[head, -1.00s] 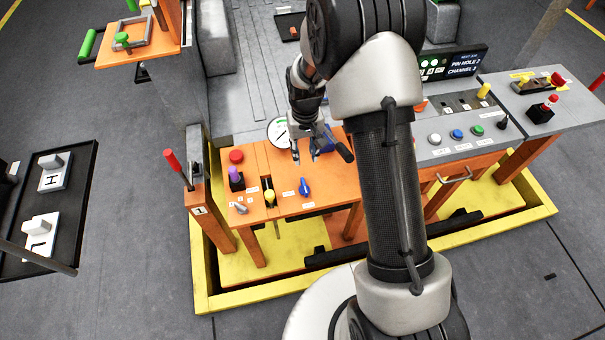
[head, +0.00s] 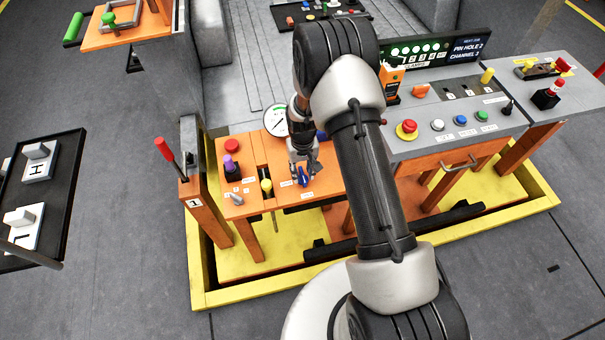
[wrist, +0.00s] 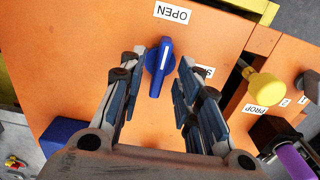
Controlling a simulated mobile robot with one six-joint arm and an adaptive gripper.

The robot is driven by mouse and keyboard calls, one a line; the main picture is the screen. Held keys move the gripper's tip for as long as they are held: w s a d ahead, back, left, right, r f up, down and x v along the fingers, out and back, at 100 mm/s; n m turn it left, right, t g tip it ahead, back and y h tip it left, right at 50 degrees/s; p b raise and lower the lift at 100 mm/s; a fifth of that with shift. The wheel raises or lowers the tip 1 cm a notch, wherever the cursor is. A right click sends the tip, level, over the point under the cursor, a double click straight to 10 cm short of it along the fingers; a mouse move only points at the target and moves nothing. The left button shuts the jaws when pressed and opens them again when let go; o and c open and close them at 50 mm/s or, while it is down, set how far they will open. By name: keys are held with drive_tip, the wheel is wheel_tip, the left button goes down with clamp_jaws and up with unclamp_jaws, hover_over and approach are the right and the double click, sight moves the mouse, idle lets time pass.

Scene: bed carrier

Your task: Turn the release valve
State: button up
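The release valve appears to be the blue knob (wrist: 158,68) with a white line on an orange panel (wrist: 85,75). In the wrist view its white-lined end points up toward the "OPEN" label (wrist: 172,12); a second label starting with "S" (wrist: 204,72) is partly hidden to its right. My gripper (wrist: 156,76) is open, with one finger on each side of the knob. The gap is narrow on the left and wider on the right; contact cannot be told. In the head view my gripper (head: 304,168) is right at the blue knob (head: 303,180).
A yellow knob (head: 266,185) and purple-topped knob (head: 231,167) stand to the left on the panel. A red button (head: 231,146) and round gauge (head: 277,121) are behind. In the wrist view a blue block (wrist: 65,138) lies close by the left finger.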

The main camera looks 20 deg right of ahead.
drive_tip(key=shift+f, duration=0.4)
clamp_jaws()
